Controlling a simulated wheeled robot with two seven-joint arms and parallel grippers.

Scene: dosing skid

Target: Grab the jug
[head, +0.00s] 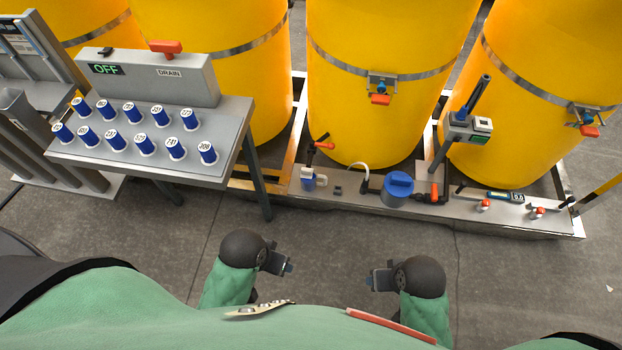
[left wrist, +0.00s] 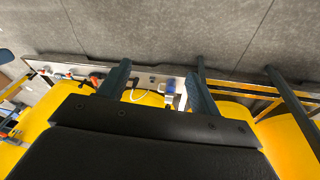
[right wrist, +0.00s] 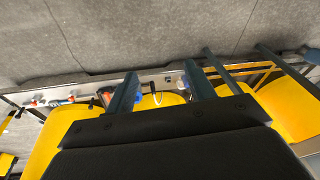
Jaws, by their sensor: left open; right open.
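A small blue and white jug (head: 308,180) stands on the grey ledge of the skid, in front of the middle yellow tanks. It also shows in the left wrist view (left wrist: 170,88), seen between the fingers in the distance. My left gripper (head: 284,266) is open and empty, low in front of my body and well short of the ledge. My right gripper (head: 374,280) is also open and empty, to the right of the left one. Neither gripper touches anything. In the right wrist view the jug is partly hidden by a finger.
Bare concrete floor (head: 330,240) lies between grippers and skid.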

